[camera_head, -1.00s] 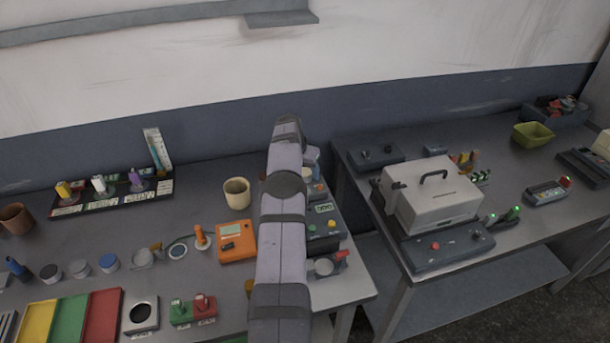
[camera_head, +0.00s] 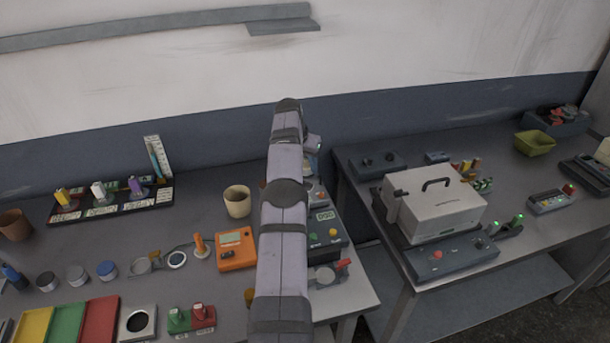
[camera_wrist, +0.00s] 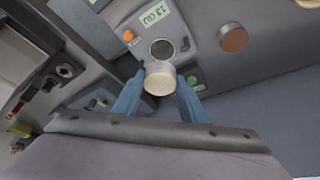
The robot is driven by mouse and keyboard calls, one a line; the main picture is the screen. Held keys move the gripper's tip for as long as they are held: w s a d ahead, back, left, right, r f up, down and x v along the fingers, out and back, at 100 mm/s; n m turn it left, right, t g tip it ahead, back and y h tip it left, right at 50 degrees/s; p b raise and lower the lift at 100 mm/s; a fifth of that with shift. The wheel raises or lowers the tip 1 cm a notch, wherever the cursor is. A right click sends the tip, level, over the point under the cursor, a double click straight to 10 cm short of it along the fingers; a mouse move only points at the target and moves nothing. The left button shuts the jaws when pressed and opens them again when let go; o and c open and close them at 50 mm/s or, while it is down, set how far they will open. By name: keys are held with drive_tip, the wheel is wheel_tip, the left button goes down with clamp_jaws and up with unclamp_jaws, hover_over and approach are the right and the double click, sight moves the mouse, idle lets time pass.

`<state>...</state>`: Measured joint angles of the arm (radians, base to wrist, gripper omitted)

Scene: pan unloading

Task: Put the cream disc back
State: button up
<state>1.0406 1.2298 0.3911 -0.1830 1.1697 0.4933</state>
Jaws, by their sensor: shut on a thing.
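The cream disc (camera_wrist: 159,82) is a short cylinder with a pale top and a metallic side, seen in the wrist view. My gripper (camera_wrist: 160,92) has two blue fingers shut on it, one on each side. Just beyond the disc in the wrist view is a grey device (camera_wrist: 188,15) with a display, an orange button and a dark round recess (camera_wrist: 162,49). The disc overlaps the device's near edge in the picture; I cannot tell its height above it. In the head view my arm hides the disc and the fingers.
A copper-coloured disc (camera_wrist: 233,39) stands beside the device in the wrist view. In the head view a dark unit with a display (camera_head: 324,216), an orange meter (camera_head: 236,250) and a cream cup (camera_head: 237,201) stand near my arm. A grey box (camera_head: 434,205) occupies the right bench.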

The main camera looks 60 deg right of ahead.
sight(307, 162)
drive_tip(key=shift+r+p, duration=1.05)
drive_tip(key=shift+r, duration=0.75)
drive_tip(key=shift+w, duration=0.1)
